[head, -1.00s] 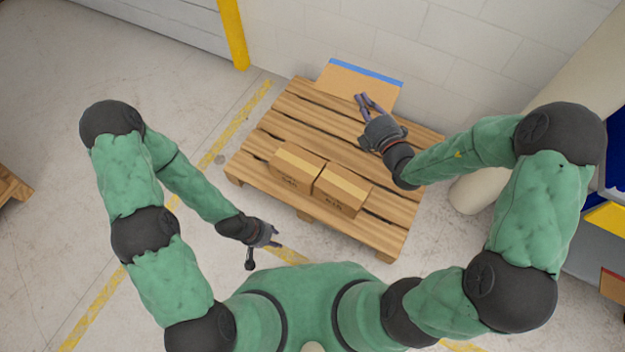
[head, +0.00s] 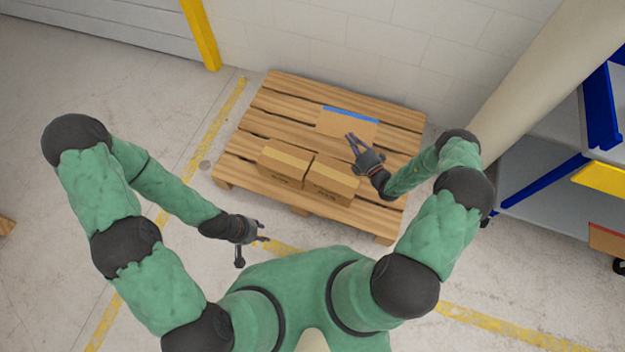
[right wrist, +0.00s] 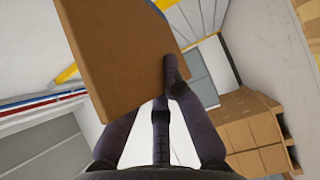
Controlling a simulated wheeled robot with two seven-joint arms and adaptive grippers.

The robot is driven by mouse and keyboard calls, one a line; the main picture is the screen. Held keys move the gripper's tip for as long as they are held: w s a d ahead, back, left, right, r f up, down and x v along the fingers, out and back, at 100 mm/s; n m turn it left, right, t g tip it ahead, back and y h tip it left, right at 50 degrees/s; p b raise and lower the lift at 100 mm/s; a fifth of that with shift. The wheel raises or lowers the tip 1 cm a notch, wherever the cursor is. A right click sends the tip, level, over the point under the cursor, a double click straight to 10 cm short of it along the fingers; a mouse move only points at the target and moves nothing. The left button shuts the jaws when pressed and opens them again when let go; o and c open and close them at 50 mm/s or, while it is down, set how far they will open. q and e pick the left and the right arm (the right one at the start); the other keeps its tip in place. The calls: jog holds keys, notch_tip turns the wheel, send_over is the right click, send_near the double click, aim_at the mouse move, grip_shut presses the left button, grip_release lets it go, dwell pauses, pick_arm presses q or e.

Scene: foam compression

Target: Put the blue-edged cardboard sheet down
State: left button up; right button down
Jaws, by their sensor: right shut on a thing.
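The blue-edged cardboard sheet (head: 347,124) is over the back middle of the wooden pallet (head: 290,90), its blue edge on the far side. I cannot tell whether it touches the slats. My right gripper (head: 353,140) is shut on its near edge. In the right wrist view the brown sheet (right wrist: 115,60) stretches up from the fingers (right wrist: 165,85), with a bit of blue at the top. My left gripper (head: 263,231) hangs in front of the pallet, away from the sheet, its fingers apart and empty.
Two taped cardboard boxes (head: 285,163) (head: 331,180) stand side by side on the near part of the pallet. A pale wall (head: 380,45) is behind it. A blue-framed rack (head: 545,185) stands at the right. Pallet slats left of the sheet are bare.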

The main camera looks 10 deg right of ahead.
jog(key=s+a+f, duration=0.3)
jog(key=s+f, duration=0.4)
jog(key=f, duration=0.3)
jog(key=s+a+f, duration=0.3)
jog(key=s+f, duration=0.5)
jog(key=f, duration=0.3)
jog(key=w+a+f+b, duration=0.8)
jog(key=w+f, duration=0.3)
jog(key=f, duration=0.1)
jog(key=shift+w+f+h, duration=0.3)
jog(key=shift+w+f, duration=0.1)
jog(key=c, duration=1.4)
grip_release()
jog(key=shift+o, duration=0.2)
